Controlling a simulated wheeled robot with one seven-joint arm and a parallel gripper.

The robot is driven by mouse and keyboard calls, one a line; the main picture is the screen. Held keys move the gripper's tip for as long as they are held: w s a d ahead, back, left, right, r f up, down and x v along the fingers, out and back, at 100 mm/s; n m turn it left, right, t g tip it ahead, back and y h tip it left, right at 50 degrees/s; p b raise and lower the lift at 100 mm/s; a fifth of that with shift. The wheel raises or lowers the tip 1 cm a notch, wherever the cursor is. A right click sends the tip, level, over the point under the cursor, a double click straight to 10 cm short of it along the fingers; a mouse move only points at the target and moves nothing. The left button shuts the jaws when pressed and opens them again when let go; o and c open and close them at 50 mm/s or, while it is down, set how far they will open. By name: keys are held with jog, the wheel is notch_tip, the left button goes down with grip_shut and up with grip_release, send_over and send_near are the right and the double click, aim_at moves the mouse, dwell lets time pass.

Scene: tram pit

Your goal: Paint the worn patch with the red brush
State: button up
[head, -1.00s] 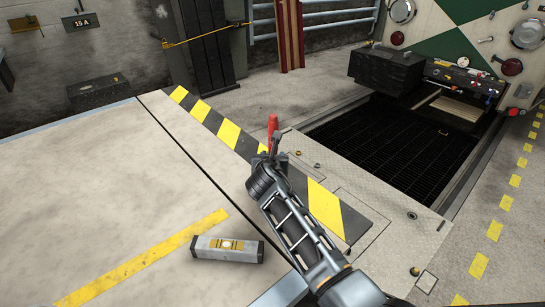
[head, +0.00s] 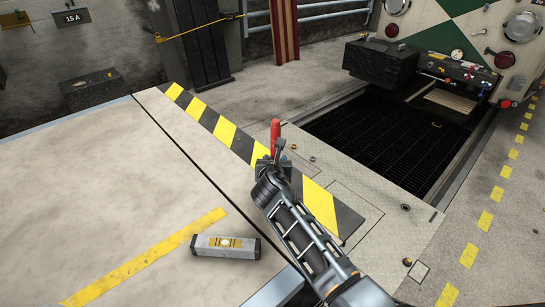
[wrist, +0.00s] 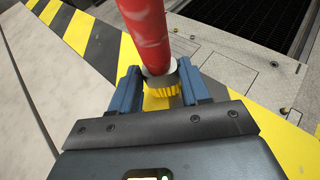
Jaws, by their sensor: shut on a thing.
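My gripper (head: 275,162) is shut on the red brush. The brush's red handle (head: 275,133) stands up above the jaws in the head view. The gripper is over the black and yellow hazard stripe (head: 318,205) beside the pit. The gripper and brush hide part of the stripe, and I cannot tell whether the bristles touch it. I cannot clearly make out a worn patch.
A spirit level (head: 225,246) lies on the pale floor near a yellow line (head: 150,257). The dark grated pit (head: 395,135) opens to the right, with a black block (head: 380,62) and a tool tray (head: 458,70) at its far end.

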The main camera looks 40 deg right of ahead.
jog(key=shift+s+f+p, duration=0.1)
jog(key=shift+s+p, duration=0.45)
jog(key=shift+s, duration=0.2)
jog(key=shift+s+p, duration=0.95)
jog(key=shift+s, duration=0.5)
jog(key=shift+s+d, duration=0.1)
jog(key=shift+s, duration=3.3)
jog(key=shift+s+d, duration=0.15)
jog(key=shift+s, duration=1.15)
jog(key=shift+w, duration=0.15)
